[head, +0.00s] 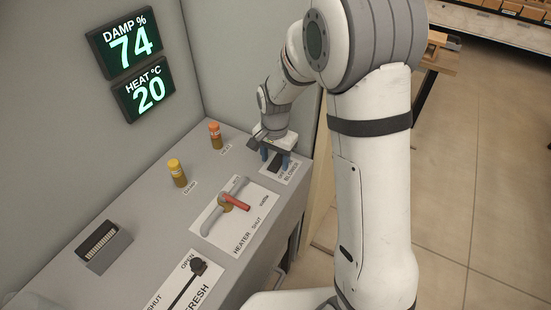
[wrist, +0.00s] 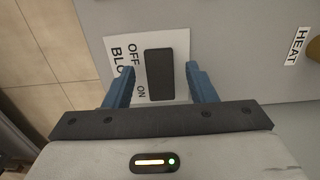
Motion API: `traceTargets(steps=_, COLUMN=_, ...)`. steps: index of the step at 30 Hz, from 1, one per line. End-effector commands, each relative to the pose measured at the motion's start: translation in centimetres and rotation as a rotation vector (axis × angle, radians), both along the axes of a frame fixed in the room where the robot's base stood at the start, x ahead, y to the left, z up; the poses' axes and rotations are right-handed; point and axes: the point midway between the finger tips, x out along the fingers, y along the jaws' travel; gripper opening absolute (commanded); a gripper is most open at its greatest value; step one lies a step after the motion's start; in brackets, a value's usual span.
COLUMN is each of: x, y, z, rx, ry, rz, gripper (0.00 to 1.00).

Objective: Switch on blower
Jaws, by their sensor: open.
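The blower switch is a dark rocker (wrist: 160,74) on a white label plate (head: 293,174) printed BLOWER, OFF and ON. In the head view it lies at the far right end of the grey console, partly hidden by my gripper (head: 275,160). My gripper is open and empty, pointing down over the switch. In the wrist view its blue fingers (wrist: 160,69) stand on either side of the rocker, with a gap to each side. Whether the fingertips touch the plate, and which way the rocker is tipped, I cannot tell.
Wall displays read DAMP 74 (head: 125,41) and HEAT 20 (head: 144,93).

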Motion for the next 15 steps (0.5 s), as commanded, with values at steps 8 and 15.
traceTargets(steps=8, x=-0.01, y=-0.04, z=-0.97, rx=0.0, ry=-0.001, rz=0.0, gripper=0.51)
traceTargets(steps=15, x=0.01, y=-0.08, z=-0.94, rx=0.0, ry=-0.001, rz=-0.001, gripper=0.41)
